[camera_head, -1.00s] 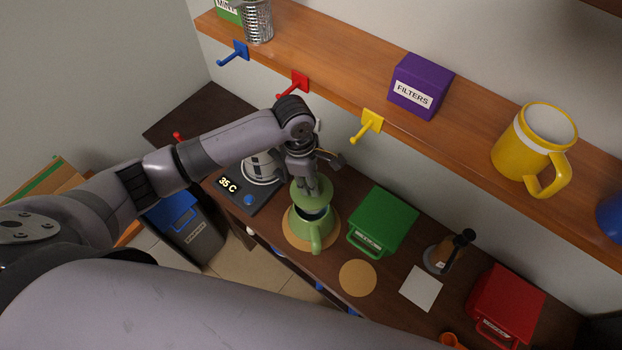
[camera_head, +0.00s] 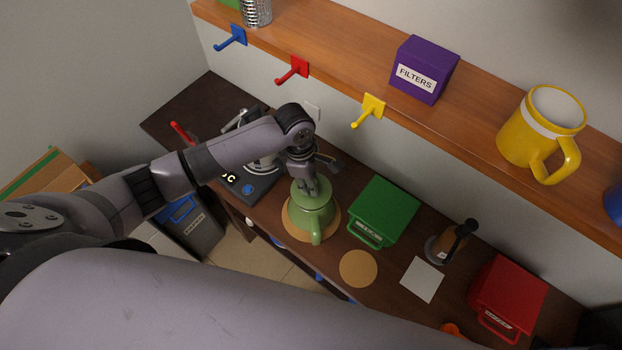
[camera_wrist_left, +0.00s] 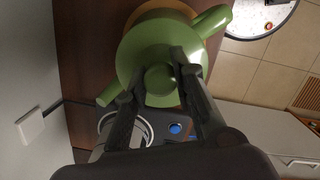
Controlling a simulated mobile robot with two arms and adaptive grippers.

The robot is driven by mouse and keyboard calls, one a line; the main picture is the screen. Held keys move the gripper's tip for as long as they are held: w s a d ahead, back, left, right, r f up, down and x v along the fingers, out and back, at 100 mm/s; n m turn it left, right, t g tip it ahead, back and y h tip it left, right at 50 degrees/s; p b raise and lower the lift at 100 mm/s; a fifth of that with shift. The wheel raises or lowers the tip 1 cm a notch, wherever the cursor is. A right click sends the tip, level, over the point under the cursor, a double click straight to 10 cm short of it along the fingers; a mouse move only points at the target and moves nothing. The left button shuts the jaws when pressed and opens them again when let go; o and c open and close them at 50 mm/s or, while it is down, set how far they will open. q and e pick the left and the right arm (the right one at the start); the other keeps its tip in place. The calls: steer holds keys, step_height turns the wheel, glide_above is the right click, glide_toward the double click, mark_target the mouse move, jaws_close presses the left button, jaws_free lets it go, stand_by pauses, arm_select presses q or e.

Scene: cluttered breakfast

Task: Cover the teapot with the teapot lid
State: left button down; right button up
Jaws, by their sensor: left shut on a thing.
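The green teapot (camera_head: 316,226) stands on a round cork mat (camera_head: 294,228) on the dark counter. The green teapot lid (camera_head: 305,197) lies over the teapot's mouth, and no opening shows between them in the head view. Whether it is fully seated I cannot tell. My left gripper (camera_head: 312,188) is above the teapot, shut on the lid's knob. In the left wrist view the fingers (camera_wrist_left: 158,75) close around the round knob of the lid (camera_wrist_left: 140,50), with the teapot's spout and handle (camera_wrist_left: 213,20) sticking out beyond it. My right gripper is not in view.
A green box (camera_head: 385,210) stands close to the right of the teapot. A bare cork mat (camera_head: 358,268), a white card (camera_head: 422,279) and a red box (camera_head: 508,297) lie further right. The shelf (camera_head: 470,125) overhangs behind.

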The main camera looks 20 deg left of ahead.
arm_select(q)
steer(key=shift+f+p, duration=0.35)
steer(key=shift+f, duration=0.1)
stand_by(0.6)
steer(key=shift+f, duration=0.75)
steer(key=c, duration=1.3)
jaws_free()
steer(key=shift+r, duration=0.1)
step_height(320, 180, up, 2)
steer(key=shift+p, duration=0.6)
steer(key=shift+r, duration=1.95)
steer(key=shift+s, duration=0.1)
